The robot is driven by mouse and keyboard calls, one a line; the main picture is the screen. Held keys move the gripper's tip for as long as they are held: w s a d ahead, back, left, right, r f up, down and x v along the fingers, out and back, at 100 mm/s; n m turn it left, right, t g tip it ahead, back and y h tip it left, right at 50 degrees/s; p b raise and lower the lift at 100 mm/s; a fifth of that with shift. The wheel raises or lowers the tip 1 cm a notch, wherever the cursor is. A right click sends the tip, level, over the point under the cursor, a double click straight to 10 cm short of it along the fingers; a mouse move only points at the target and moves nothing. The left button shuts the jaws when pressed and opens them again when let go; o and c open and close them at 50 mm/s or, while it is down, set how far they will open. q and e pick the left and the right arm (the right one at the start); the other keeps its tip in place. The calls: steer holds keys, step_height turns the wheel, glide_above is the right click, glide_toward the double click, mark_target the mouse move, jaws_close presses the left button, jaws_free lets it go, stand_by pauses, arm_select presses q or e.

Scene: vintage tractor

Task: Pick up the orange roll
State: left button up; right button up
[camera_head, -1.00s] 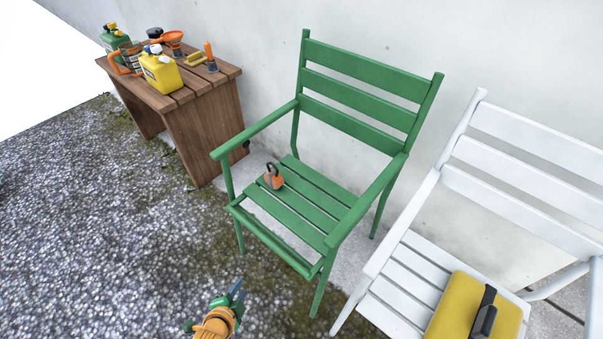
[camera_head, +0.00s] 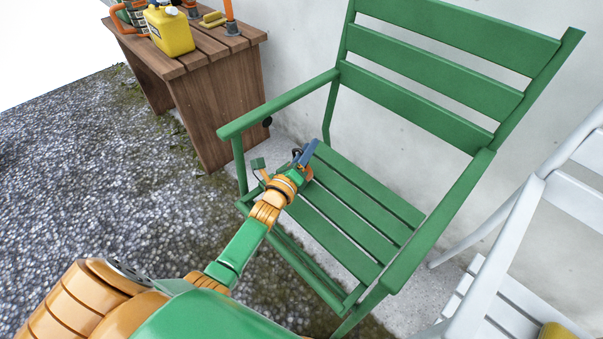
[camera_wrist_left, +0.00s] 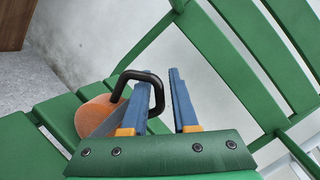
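The orange roll (camera_wrist_left: 95,118), with a black loop handle (camera_wrist_left: 140,76), is on the seat of the green chair (camera_head: 350,205). In the head view only a bit of its orange side (camera_head: 307,173) shows beside my left gripper (camera_head: 305,152), which hides the rest. In the left wrist view my left gripper (camera_wrist_left: 162,100) is open, with a gap between its two blue fingers. The left finger overlaps the roll and the handle loop. One side of the handle appears in the gap; contact cannot be told. My right gripper is not in view.
A wooden table (camera_head: 215,100) with a yellow canister (camera_head: 170,32) and other items stands at the upper left. The chair's armrests (camera_head: 280,105) rise on both sides of the seat. A white chair (camera_head: 500,250) is at the right, and a wall is behind.

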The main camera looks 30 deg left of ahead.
arm_select(q)
steer(key=shift+w, duration=0.5)
jaws_close()
stand_by(1.0)
